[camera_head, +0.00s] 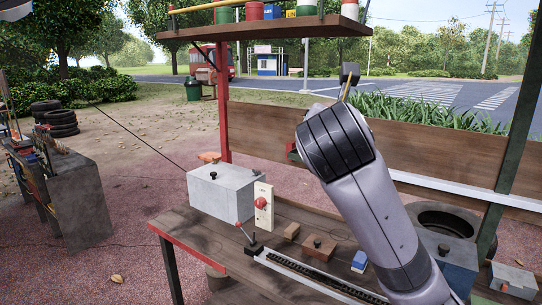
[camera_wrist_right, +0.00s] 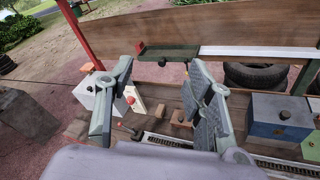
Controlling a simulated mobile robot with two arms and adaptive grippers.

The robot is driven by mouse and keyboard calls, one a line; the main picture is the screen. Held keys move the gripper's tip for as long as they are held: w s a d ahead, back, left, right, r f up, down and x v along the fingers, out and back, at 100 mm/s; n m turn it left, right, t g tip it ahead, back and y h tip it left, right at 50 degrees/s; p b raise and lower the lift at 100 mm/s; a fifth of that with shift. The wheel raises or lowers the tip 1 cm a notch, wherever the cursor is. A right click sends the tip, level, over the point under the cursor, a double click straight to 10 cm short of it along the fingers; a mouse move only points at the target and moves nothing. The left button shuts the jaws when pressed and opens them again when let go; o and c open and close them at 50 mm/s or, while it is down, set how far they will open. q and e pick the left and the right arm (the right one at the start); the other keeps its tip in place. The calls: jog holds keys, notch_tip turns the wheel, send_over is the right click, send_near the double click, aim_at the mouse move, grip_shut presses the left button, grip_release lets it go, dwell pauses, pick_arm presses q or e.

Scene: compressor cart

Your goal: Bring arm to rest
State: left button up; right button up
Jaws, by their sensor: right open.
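My right arm comes in from the lower right of the head view and is raised over the compressor cart (camera_head: 205,240). Its gripper is mostly hidden behind the wrist; a small dark part (camera_head: 350,74) shows beyond it. In the right wrist view, my right gripper (camera_wrist_right: 157,90) has its two fingers wide apart with nothing held between them. The cart's wooden top, with a grey box (camera_head: 215,192) and a red knob on a pale panel (camera_head: 262,204), lies below and beyond the fingers. My left gripper is not in view.
A wooden shelf (camera_head: 262,29) with several cans hangs above the cart on a red post (camera_head: 223,105). Wooden blocks (camera_head: 318,248), a blue-and-white box (camera_head: 359,262) and a dark rail (camera_head: 315,275) lie on the top. A tire (camera_head: 449,219) is behind.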

jog(key=s+d+f+m+g+y, duration=0.1)
jog(key=s+d+f+m+g, duration=0.35)
jog(key=f, duration=1.25)
jog(key=s+a+f+m+g+y, duration=0.15)
jog(key=f+m, duration=0.55)
jog(key=f, duration=1.1)
jog(key=s+d+f+m+g, duration=0.35)
jog(key=s+f+m, duration=0.35)
jog(key=s+f, duration=0.5)
jog(key=s+d+f+m+g, duration=0.35)
jog(key=s+f+m, duration=0.5)
jog(key=s, duration=0.75)
notch_tip(320, 180, down, 28)
jog(key=s, duration=0.2)
jog(key=s+d+f+n+g, duration=0.1)
jog(key=s+f, duration=0.7)
jog(key=f, duration=0.2)
jog(key=shift+d+g+y, duration=0.15)
jog(key=shift+g+y, duration=0.15)
jog(key=shift+y, duration=0.05)
jog(key=s+f, duration=0.1)
jog(key=s, duration=0.1)
jog(key=s+d+f, duration=0.1)
jog(key=s+f, duration=0.1)
jog(key=s, duration=0.1)
jog(key=s+f, duration=0.1)
jog(key=s, duration=0.2)
jog(key=shift+d+f, duration=0.25)
jog(key=shift+d, duration=0.05)
